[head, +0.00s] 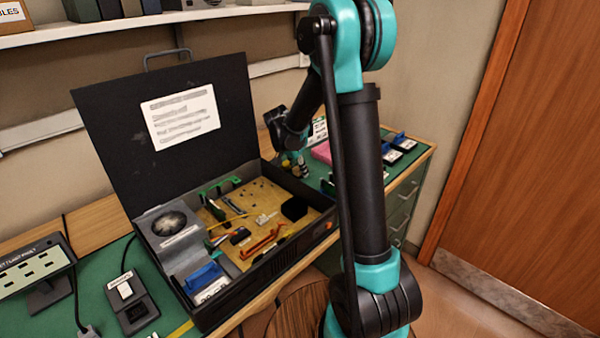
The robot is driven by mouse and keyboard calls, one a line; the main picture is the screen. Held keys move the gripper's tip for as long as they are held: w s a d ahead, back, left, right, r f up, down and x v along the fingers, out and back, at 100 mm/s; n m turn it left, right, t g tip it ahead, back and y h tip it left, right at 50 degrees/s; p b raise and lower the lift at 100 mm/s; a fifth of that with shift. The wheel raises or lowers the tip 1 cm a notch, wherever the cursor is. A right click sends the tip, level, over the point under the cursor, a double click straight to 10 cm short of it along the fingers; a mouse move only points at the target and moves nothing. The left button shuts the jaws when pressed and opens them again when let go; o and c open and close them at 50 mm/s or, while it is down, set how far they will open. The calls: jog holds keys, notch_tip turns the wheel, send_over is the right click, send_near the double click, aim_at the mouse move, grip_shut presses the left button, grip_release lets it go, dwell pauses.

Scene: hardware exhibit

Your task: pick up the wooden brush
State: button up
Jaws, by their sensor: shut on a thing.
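My gripper (293,165) is at the far right end of the open black case (284,283), just above the green bench mat. It is small in the head view and partly dark against the background. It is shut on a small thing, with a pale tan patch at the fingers. I cannot make out its shape or whether it is the wooden brush. I cannot pick out the wooden brush for certain anywhere else in view.
A socket panel (35,268) and a small black device (130,300) are at the left. A pink item (321,152) and blue-topped boxes (402,141) lie at the right. A shelf (150,20) runs above.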

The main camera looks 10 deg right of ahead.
jog(key=shift+r, duration=0.1)
grip_shut()
notch_tip(320, 180, up, 20)
dwell(0.3)
